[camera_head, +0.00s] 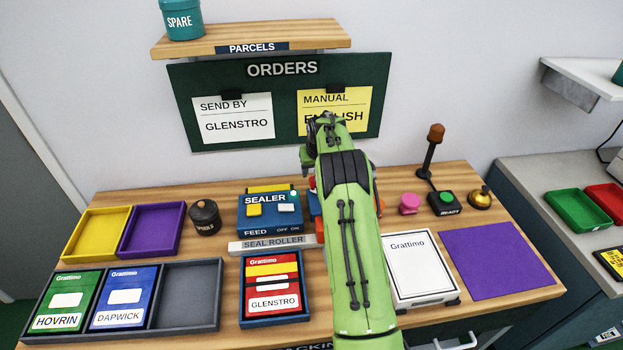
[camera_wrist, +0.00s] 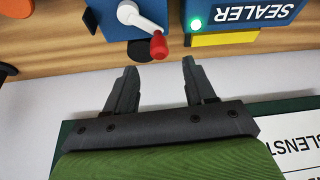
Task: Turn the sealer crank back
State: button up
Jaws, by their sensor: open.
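The blue sealer (camera_head: 262,226) stands at the back middle of the table, with a lit green lamp, a yellow switch and a white switch. In the wrist view the sealer's labelled box (camera_wrist: 250,14) appears upside down. Beside it, a blue housing (camera_wrist: 112,22) carries the crank, a silver arm (camera_wrist: 138,18) ending in a red knob (camera_wrist: 158,46). My gripper (camera_wrist: 159,66) is open and empty. The red knob lies in line with the gap between the fingertips, just beyond them; I cannot tell whether they touch.
The seal roller (camera_head: 272,244) and a blue tray (camera_head: 246,315) holding the red Glenstro parcel (camera_head: 272,280) lie in front of the sealer. A white Grattimo box (camera_head: 420,270) is right of my arm. The orders board (camera_head: 230,75) is on the wall behind.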

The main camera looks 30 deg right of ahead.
aim_at(313, 179)
jog(key=x, duration=0.6)
jog(key=shift+d+f, duration=0.1)
grip_shut()
jog(key=n, duration=0.2)
jog(key=s+a+n+y, duration=0.1)
jog(key=n, duration=0.1)
jog(key=shift+a+y+b, duration=0.15)
jog(key=shift+y+b, duration=0.15)
jog(key=shift+s+a+n+y+p, duration=0.25)
jog(key=shift+s+n+y, duration=0.15)
jog(key=shift+n, duration=0.65)
jog(key=shift+s+a+n+y+p, duration=0.1)
jog(key=shift+s+a+n+y, duration=0.2)
jog(key=shift+n, duration=0.75)
jog(key=shift+d, duration=0.1)
